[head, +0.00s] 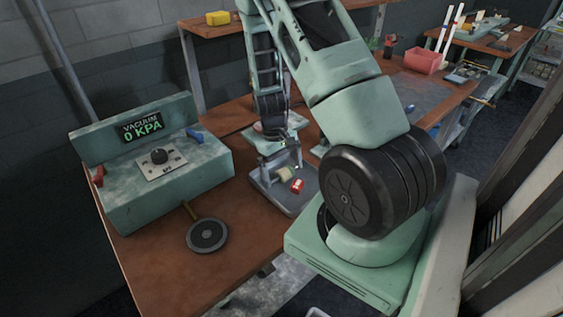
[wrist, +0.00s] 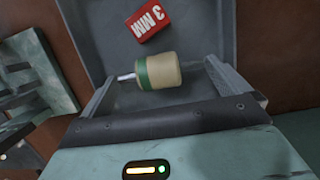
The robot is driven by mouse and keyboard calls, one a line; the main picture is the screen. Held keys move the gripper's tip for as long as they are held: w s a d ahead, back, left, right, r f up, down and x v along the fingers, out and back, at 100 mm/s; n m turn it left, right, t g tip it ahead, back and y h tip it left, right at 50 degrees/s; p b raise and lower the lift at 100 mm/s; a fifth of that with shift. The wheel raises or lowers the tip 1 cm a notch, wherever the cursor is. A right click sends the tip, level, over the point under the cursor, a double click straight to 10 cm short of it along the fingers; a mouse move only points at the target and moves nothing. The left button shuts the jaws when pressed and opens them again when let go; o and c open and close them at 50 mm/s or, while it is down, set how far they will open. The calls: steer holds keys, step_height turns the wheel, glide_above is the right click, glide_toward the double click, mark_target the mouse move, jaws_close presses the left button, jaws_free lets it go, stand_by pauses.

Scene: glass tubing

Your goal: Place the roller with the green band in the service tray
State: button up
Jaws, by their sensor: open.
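The roller (wrist: 160,71) is a cream cylinder with a green band and a metal pin at its left end in the wrist view. It lies on its side over the floor of the grey tray (wrist: 93,20), and shows small in the head view (head: 286,174). The tray also shows in the head view (head: 270,196). My gripper (wrist: 161,80) is open, with one finger on each side of the roller and gaps to both. In the head view my gripper (head: 284,158) is just above the tray. Whether the roller's underside touches the tray floor is hard to tell.
A green slatted object (wrist: 35,85) is left of my gripper.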

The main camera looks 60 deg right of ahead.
steer(key=a+b+v, duration=0.1)
steer(key=b+v, duration=0.1)
steer(key=v, duration=1)
steer(key=w+a+r+n, duration=0.2)
steer(key=a, duration=0.6)
steer(key=s+a+r+n+t, duration=0.1)
steer(key=a+r+n, duration=0.1)
steer(key=a, duration=0.6)
steer(key=s+a+r+n, duration=0.1)
steer(key=a+r, duration=0.1)
steer(key=a, duration=0.5)
steer(key=s+a+r+n+t, duration=0.1)
steer(key=s+a+r+n, duration=0.2)
steer(key=s+a, duration=1.1)
steer(key=n, duration=0.2)
steer(key=shift+n+t, duration=0.3)
steer(key=shift+t, duration=0.1)
steer(key=shift+s, duration=0.1)
